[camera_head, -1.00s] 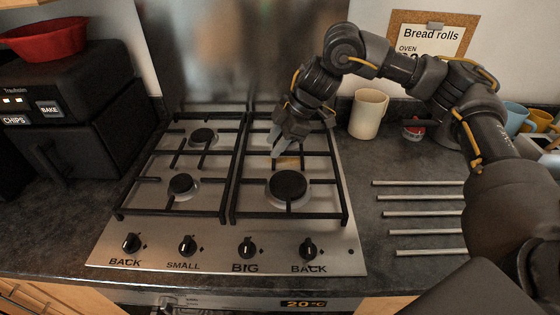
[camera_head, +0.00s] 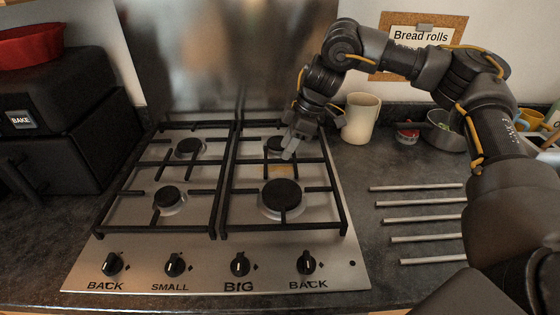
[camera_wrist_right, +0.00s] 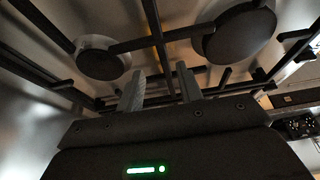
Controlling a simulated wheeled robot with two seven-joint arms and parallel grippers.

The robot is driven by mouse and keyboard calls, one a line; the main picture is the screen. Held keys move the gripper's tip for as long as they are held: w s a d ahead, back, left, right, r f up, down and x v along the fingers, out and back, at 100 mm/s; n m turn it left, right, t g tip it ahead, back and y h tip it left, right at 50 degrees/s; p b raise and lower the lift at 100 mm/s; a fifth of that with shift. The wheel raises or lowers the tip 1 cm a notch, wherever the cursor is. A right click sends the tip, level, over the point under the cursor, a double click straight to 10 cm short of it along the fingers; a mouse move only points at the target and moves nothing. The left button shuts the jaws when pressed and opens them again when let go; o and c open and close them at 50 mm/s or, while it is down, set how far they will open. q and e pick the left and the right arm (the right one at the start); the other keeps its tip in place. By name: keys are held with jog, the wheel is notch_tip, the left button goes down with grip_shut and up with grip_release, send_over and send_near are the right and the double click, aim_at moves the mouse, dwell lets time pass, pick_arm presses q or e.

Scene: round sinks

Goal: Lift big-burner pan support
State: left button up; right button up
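The big-burner pan support (camera_head: 228,195) is the black right-hand grid on the steel hob. It lies flat over the big front burner (camera_head: 282,194) and a smaller back burner (camera_head: 277,145). My right gripper (camera_head: 290,152) points down over the back part of this support, just right of the back burner. In the right wrist view its two fingers (camera_wrist_right: 160,85) are apart, and a support bar (camera_wrist_right: 158,40) shows between and beyond them. I cannot tell whether the fingers touch the bar. My left gripper is not in view.
A second pan support (camera_head: 160,192) covers the left burners. Knobs (camera_head: 239,265) line the hob's front. A cream mug (camera_head: 361,118) and a pot (camera_head: 444,130) stand behind right. Metal rods (camera_head: 425,219) lie on the right counter. A black oven (camera_head: 75,135) stands left.

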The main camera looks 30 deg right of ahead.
aim_at(280, 160)
jog(key=shift+s+a+p+x, duration=0.15)
jog(key=shift+p+x, duration=0.1)
jog(key=shift+x, duration=1.05)
jog(key=shift+s+a+p+x, duration=0.15)
jog(key=shift+p+x, duration=0.1)
jog(key=shift+x, duration=1.05)
jog(key=shift+d, duration=0.15)
grip_shut()
jog(key=shift+r, duration=0.1)
